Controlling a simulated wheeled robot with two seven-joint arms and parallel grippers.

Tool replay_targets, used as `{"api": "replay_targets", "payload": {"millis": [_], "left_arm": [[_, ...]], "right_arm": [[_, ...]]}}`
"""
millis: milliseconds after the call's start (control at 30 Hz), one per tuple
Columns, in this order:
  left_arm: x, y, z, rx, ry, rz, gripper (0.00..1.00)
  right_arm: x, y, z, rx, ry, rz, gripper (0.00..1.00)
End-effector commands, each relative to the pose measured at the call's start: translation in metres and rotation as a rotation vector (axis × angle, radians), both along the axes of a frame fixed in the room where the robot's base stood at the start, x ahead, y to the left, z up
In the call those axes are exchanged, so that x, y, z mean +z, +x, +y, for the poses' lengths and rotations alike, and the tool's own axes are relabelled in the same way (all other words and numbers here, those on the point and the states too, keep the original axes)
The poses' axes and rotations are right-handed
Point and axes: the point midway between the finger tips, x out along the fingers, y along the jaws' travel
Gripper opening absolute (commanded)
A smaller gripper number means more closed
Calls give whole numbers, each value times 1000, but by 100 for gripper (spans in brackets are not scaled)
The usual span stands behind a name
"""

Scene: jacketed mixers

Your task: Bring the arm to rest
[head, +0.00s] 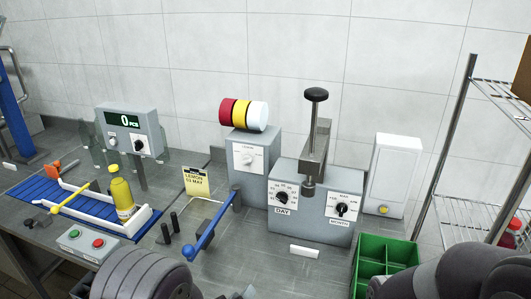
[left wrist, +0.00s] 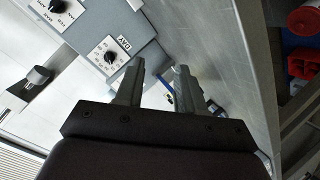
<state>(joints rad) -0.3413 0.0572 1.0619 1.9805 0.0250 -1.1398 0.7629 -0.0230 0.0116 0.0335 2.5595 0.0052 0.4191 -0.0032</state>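My left gripper (left wrist: 159,68) shows in the left wrist view with its two grey fingers apart and nothing held between them. The grey stamping machine (head: 312,222) with DAY and MONTH dials stands at the centre right of the bench in the head view. It also shows at the upper left of the left wrist view (left wrist: 88,30), apart from the fingers. In the head view my dark arm parts fill the lower left and lower right corners. I cannot make out the left fingertips there. My right gripper is not in view.
A blue lever (head: 213,228) juts up beside the machine. A yellow bottle (head: 121,197) stands in a white-railed tray left of it. A green crate (head: 372,252) and wire shelf (head: 462,140) are at the right. The bench front between lever and crate is mostly clear.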

Motion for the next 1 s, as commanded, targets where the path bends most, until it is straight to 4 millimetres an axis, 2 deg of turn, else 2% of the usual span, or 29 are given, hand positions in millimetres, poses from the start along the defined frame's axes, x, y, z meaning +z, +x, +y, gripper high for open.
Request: {"api": "replay_targets", "payload": {"millis": [200,333,433,500,567,633,733,1000], "left_arm": [[-34,-31,16,-112,292,276,38],[-39,-66,40,-232,485,503,38],[-26,-107,67,-362,615,720,38],[-4,-140,87,-454,667,864,38],[16,-159,102,-489,674,943,38],[33,-161,112,-458,659,953,38],[48,-147,121,-395,643,903,38],[49,-145,125,-377,634,903,38]], "right_arm": [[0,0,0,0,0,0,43],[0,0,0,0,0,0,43],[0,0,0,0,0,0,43],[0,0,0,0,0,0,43],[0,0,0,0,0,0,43],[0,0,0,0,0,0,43],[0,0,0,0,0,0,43],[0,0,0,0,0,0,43]]}}
